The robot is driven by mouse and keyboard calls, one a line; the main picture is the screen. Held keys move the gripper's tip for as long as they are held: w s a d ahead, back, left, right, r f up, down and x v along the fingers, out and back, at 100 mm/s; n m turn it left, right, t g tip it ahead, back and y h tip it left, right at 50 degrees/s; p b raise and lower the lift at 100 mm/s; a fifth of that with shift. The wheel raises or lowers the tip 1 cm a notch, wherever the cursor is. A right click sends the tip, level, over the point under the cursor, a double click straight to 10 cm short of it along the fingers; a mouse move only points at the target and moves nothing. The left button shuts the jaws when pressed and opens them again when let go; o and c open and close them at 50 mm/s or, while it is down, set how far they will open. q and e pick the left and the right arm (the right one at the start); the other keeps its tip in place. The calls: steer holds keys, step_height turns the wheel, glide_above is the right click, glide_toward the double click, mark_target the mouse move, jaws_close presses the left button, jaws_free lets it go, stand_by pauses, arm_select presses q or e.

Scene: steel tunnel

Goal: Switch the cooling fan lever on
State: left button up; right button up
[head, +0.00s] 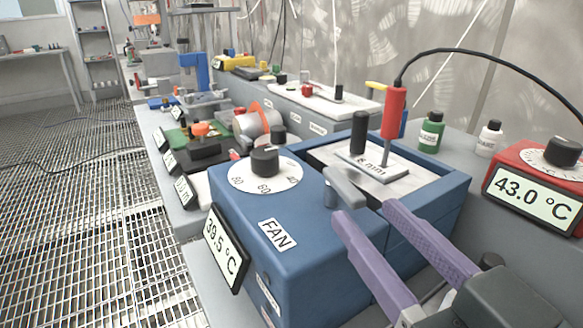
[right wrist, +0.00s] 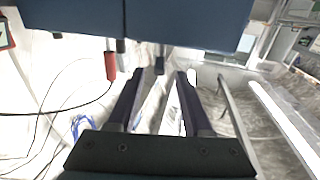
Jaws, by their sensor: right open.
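The fan lever (head: 347,188) is a short grey bar on a round post, on top of the blue box (head: 285,208) labelled FAN. The bar slants from upper left to lower right in the head view. My right gripper (head: 363,210) is open, with two purple fingers coming in from the lower right. Its fingertips appear on either side of the lever's near end; I cannot tell whether they touch it. In the right wrist view a dark stub (right wrist: 159,66), probably the lever, shows between the open fingertips (right wrist: 160,78). My left gripper is not in view.
A black dial (head: 265,162) and a 39.5 °C display (head: 225,250) are on the blue box. A red probe (head: 394,112) with a black cable stands behind the lever. A red box (head: 520,178) reading 43.0 °C and a green bottle (head: 431,132) are at right.

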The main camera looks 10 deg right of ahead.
mark_target(328, 170)
steer(key=w, duration=0.5)
steer(key=w+a, duration=0.1)
steer(key=w, duration=0.2)
steer(key=shift+w, duration=0.25)
steer(key=shift+c, duration=0.3)
jaws_close()
